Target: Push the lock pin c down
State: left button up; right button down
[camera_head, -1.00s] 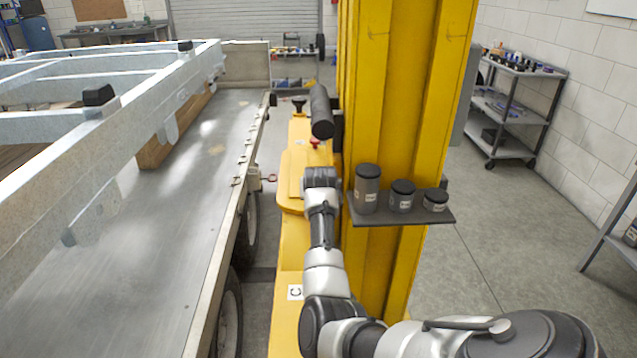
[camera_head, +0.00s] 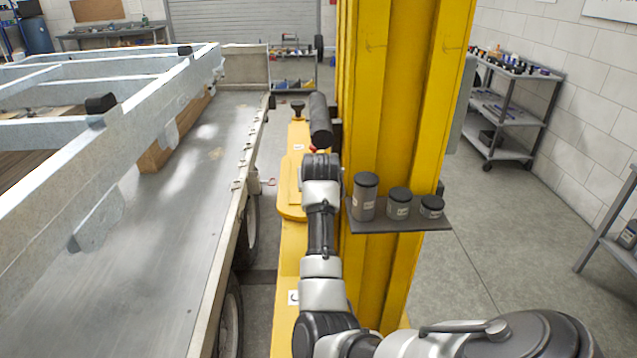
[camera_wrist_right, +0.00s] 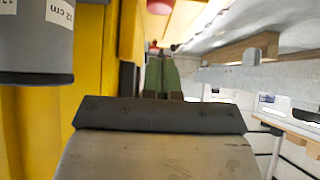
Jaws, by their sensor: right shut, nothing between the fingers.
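A yellow beam (camera_head: 284,325) runs ahead of me beside the trailer and bears a partly covered label (camera_head: 293,297). On its far part a small red knob (camera_head: 313,149) shows just past my right wrist, and a black-topped knob (camera_head: 297,106) stands farther off. I cannot tell which is lock pin c. My right arm reaches forward over the beam. Its fingers are hidden in the head view. In the right wrist view my right gripper (camera_wrist_right: 163,68) is shut and empty, with the red knob (camera_wrist_right: 154,46) just beyond its fingertips; contact cannot be told. My left gripper is not in view.
A yellow column (camera_head: 395,120) stands close right of my arm. Its shelf (camera_head: 400,222) holds three grey cylinders. A dark cylinder (camera_head: 320,120) lies along the column beyond my wrist. The trailer bed (camera_head: 150,270) with a metal frame lies left.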

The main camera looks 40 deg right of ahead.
jog(key=v, duration=0.3)
dwell(0.4)
jog(key=shift+a+f, duration=0.1)
